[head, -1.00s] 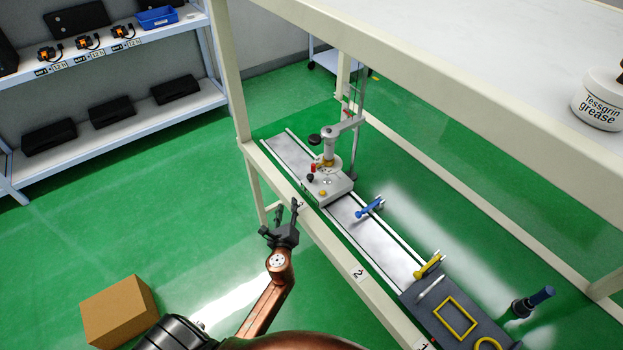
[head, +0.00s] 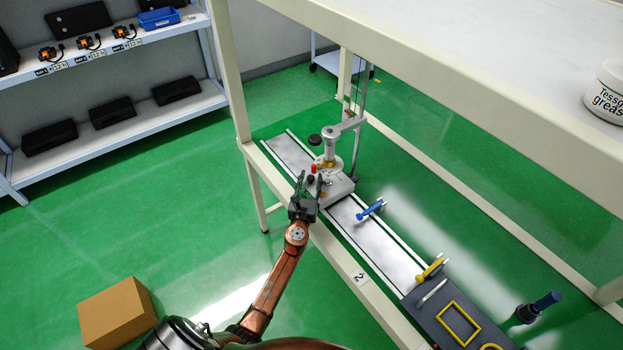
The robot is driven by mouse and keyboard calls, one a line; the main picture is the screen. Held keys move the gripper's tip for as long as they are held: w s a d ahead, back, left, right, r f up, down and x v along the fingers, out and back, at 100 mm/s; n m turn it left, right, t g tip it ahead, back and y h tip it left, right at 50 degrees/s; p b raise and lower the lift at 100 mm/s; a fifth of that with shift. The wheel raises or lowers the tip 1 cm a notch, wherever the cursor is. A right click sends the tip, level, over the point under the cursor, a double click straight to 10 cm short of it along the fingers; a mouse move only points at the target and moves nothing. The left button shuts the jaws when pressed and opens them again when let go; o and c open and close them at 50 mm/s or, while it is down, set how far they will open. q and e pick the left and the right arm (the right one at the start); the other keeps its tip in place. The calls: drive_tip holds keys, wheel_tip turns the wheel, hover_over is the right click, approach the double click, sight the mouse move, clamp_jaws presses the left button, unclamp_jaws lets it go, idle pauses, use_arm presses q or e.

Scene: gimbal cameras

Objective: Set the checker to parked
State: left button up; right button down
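What I take to be the checker is a grey device (head: 341,188) on a pale rail (head: 288,152) inside the cream frame. It has a round upright head (head: 329,147), a black knob, a small red knob (head: 314,169) and yellow parts. A vertical post stands behind it. My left gripper (head: 309,181) is in front of the device's near side, with its two fingers apart and pointing up, and nothing seen between them. It hides part of the device's front. I cannot tell whether the fingers touch it. My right gripper is not in view.
A blue lever (head: 370,211) and a yellow lever (head: 431,269) stand along the rail. A dark tray (head: 455,340) with yellow outlines lies at its near end. The cream beam (head: 345,260) runs before the rail. A cardboard box (head: 117,312) sits on the green floor.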

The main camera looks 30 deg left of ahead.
use_arm(q)
drive_tip(key=shift+w+a, duration=0.2)
drive_tip(key=shift+w, duration=0.15)
drive_tip(key=shift+c, duration=0.4)
clamp_jaws()
